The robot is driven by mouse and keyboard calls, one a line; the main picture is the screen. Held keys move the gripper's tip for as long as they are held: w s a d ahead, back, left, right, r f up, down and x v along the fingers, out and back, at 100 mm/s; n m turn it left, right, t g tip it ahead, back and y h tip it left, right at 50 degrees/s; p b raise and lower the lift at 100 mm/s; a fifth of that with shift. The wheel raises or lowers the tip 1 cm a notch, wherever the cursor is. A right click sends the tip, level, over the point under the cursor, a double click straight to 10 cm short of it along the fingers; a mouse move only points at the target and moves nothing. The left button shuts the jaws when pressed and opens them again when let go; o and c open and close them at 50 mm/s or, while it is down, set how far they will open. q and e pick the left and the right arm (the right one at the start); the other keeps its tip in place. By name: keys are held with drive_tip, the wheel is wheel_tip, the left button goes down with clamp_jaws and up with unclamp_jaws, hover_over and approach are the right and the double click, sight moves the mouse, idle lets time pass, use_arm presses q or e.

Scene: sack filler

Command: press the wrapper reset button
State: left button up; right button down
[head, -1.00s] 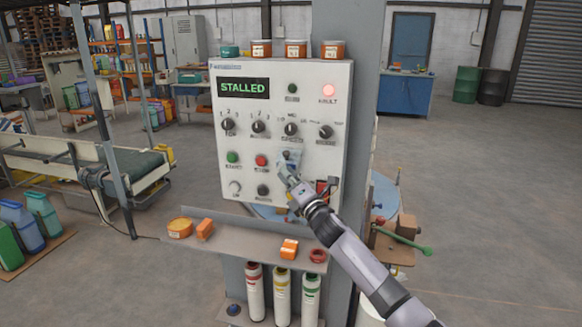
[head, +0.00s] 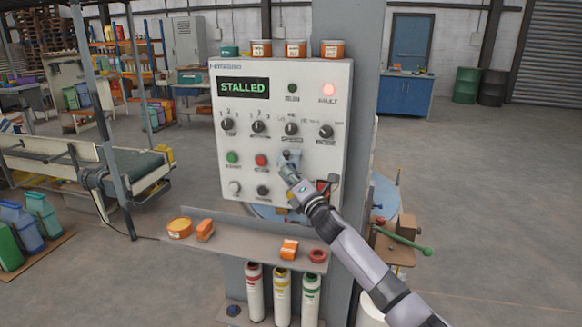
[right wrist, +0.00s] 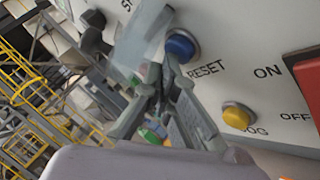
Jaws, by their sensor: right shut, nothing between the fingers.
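The blue button (right wrist: 181,46) marked RESET sits on the pale control panel in the right wrist view. My right gripper (right wrist: 160,72) is shut and empty, its fingertips close beside the lower left of the button; I cannot tell whether they touch it. A clear, bluish flap (right wrist: 140,42) stands out from the panel left of the button. In the head view my right gripper (head: 287,167) is at the panel (head: 215,150), below the speed knob, and hides the button. The display (head: 243,87) reads STALLED and a red fault lamp (head: 329,89) glows. My left gripper is not in view.
A yellow button (right wrist: 237,117) and a red switch (right wrist: 306,85) lie close right of the gripper. A red button (head: 261,160) and a green button (head: 232,157) are left of it. A shelf (head: 245,248) with orange items juts out below the panel.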

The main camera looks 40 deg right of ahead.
drive_tip(key=shift+w+d, duration=0.15)
drive_tip(key=shift+d, duration=0.05)
idle(0.6)
drive_tip(key=shift+s+a, duration=0.6)
drive_tip(key=shift+a, duration=0.1)
drive_tip(key=shift+s+a+p, duration=0.75)
drive_tip(key=shift+s+a, duration=0.9)
drive_tip(key=shift+a, duration=0.25)
